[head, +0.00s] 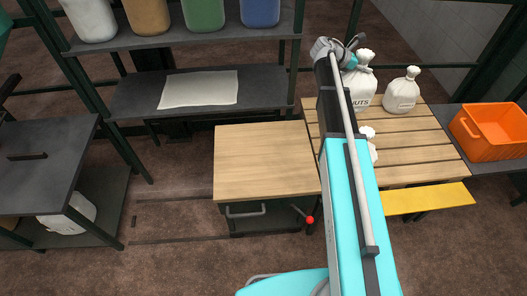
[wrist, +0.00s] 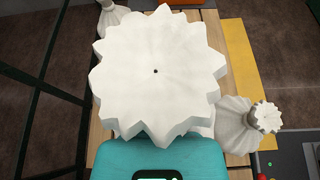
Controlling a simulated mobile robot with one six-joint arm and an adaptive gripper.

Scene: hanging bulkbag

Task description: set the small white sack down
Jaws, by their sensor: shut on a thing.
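My gripper (head: 352,61) is at the far end of my arm, at the tied neck of a white sack (head: 360,88) marked with dark letters ending in "UTS". It is shut on that sack. In the wrist view the sack's frilled white top (wrist: 155,72) fills the middle and hides the fingers. The sack looks upright over the far left part of the slatted wooden platform (head: 425,150). I cannot tell whether its base touches the slats.
Another white sack (head: 402,91) stands to the right on the platform. A third (head: 371,142) is nearer, partly behind my arm. An orange crate (head: 492,131) is at right. A wooden-topped cabinet (head: 265,160) stands left. Bare slats lie between the sacks.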

